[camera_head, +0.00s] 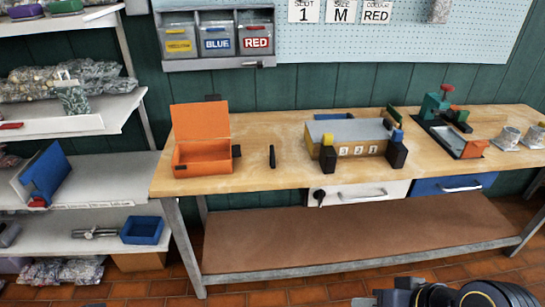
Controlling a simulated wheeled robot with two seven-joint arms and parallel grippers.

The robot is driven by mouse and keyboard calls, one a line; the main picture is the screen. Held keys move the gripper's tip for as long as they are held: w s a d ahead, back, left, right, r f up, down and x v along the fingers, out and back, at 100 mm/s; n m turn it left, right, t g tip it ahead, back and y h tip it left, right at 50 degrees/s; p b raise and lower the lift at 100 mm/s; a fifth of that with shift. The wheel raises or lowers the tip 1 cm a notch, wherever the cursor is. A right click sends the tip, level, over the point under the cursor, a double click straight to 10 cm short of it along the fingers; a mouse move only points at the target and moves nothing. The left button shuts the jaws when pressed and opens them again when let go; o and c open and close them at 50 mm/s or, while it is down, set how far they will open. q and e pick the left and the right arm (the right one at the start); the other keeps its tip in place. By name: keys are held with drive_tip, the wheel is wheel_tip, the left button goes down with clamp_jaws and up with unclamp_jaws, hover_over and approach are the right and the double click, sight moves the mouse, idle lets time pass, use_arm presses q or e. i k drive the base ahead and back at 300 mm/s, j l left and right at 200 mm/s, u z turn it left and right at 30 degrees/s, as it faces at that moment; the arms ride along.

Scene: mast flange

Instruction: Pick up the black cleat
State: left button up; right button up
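A small narrow black piece (272,156), which looks like the black cleat, stands on the wooden workbench (240,182) between the orange box and the grey-topped fixture. It is too small to make out its exact shape. Part of my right arm shows at the bottom right edge, dark with gold rings, well in front of the bench and far from the black piece. Its gripper end (378,299) is cut off by the picture edge, so I cannot see its fingers clearly. My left gripper is not in view.
An open orange box (204,158) stands left of the black piece. A fixture (350,137) with black end blocks and number tiles stands right of it. A green-and-red device (441,107) and cups (509,138) are farther right. Loaded shelves (90,190) stand at left.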

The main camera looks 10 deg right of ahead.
sight(271, 157)
drive_tip(key=i+l+u, duration=0.7)
drive_tip(key=i, duration=0.25)
drive_tip(key=i+l+u, duration=0.35)
